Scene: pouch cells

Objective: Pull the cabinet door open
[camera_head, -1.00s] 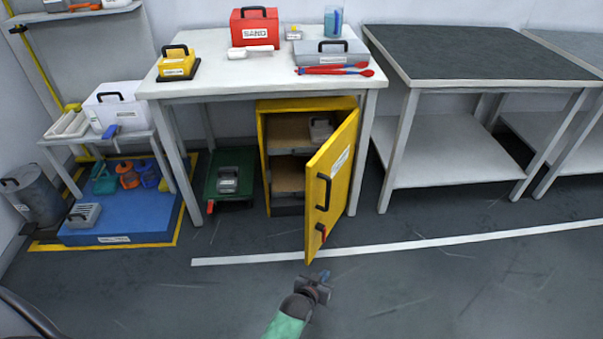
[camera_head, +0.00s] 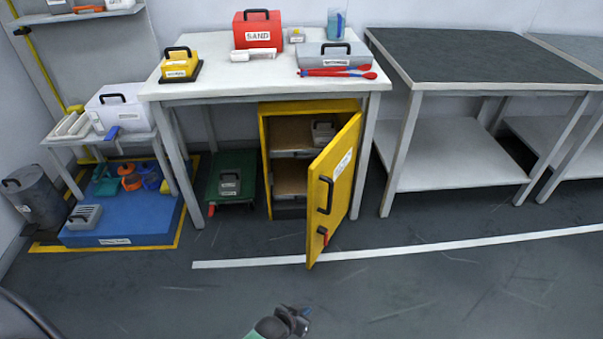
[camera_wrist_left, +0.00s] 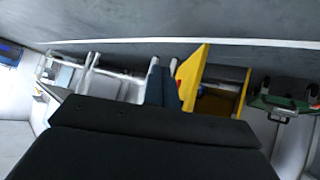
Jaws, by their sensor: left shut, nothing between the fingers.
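The yellow cabinet (camera_head: 283,108) stands under the white table. Its door (camera_head: 341,176) is swung well open toward me, hinged on the right, showing a shelf and a grey box inside. The door carries a black handle (camera_head: 325,194) and a red-and-black latch (camera_head: 322,234) below it. My left gripper (camera_head: 300,312) is shut and empty, low in front of the door and clear of it. The open door also shows in the left wrist view (camera_wrist_left: 190,75), beyond the dark gripper body. My right gripper is not in view.
The white table (camera_head: 222,80) holds a red SAND box, a yellow box and a grey case. A green cart (camera_head: 231,188) stands left of the cabinet. A dark-topped bench (camera_head: 470,58) is at right. The floor in front is clear, with a white line (camera_head: 440,246).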

